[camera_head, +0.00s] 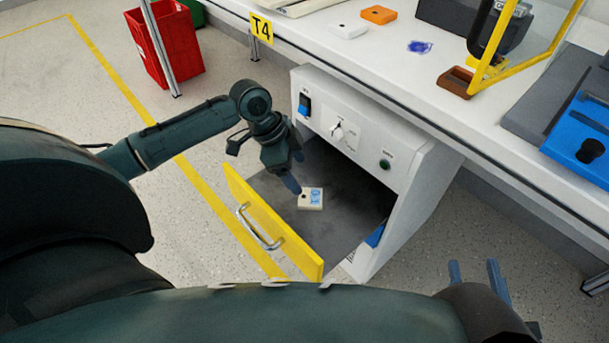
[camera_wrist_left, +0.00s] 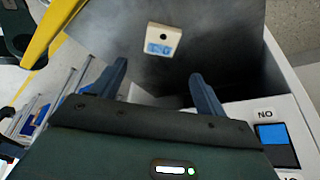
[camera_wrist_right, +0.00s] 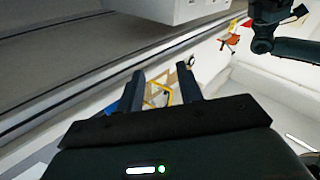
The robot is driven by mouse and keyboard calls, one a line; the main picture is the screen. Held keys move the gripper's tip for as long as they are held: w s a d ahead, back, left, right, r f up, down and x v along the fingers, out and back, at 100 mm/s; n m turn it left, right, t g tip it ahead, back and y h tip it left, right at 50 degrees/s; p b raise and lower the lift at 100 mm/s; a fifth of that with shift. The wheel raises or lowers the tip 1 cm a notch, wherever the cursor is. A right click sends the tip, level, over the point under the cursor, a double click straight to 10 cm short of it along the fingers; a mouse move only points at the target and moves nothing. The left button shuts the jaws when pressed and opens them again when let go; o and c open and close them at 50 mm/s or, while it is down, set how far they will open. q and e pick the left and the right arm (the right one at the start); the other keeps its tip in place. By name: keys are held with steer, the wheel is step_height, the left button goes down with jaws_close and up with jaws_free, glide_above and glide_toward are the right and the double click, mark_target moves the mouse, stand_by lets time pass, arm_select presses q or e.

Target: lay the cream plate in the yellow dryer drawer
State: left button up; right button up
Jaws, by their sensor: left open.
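The cream plate (camera_head: 311,198), with a blue label and a dark hole, lies flat on the grey floor of the open yellow-fronted drawer (camera_head: 272,223). It also shows in the left wrist view (camera_wrist_left: 163,40), beyond the fingertips. My left gripper (camera_head: 294,178) is over the drawer, close to the plate. Its fingers (camera_wrist_left: 158,78) are apart with nothing between them. My right gripper (camera_head: 474,270) is low at the front right, away from the drawer. Its fingers (camera_wrist_right: 168,85) are apart and empty.
The white dryer (camera_head: 405,185) has a blue rocker switch (camera_head: 305,103), a knob (camera_head: 338,132) and a green button (camera_head: 385,164). Above it, the bench holds an orange plate (camera_head: 378,14), a white plate (camera_head: 347,30) and a brown tray (camera_head: 455,82). A red bin (camera_head: 165,45) stands far left.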

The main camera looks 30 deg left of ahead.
arm_select(q)
steer(key=d+t, duration=0.1)
steer(key=d, duration=0.1)
steer(key=s+d+f+t+h, duration=0.1)
steer(key=d, duration=0.2)
steer(key=s+d+f+n+t, duration=0.1)
steer(key=d, duration=0.1)
steer(key=shift+s+d+f+h, duration=0.1)
steer(key=shift+s+d+h, duration=0.15)
steer(key=shift+d+h, duration=0.1)
steer(key=s+d+r+n+t+h, duration=0.2)
steer(key=s+d+r+n+t, duration=0.2)
steer(key=s+d+r+t, duration=0.3)
steer(key=s+r+t, duration=0.3)
steer(key=r+t, duration=0.2)
steer(key=r, duration=0.1)
steer(key=shift+s+d+n, duration=0.15)
steer(key=shift+s+n, duration=0.1)
steer(key=shift+n, duration=0.15)
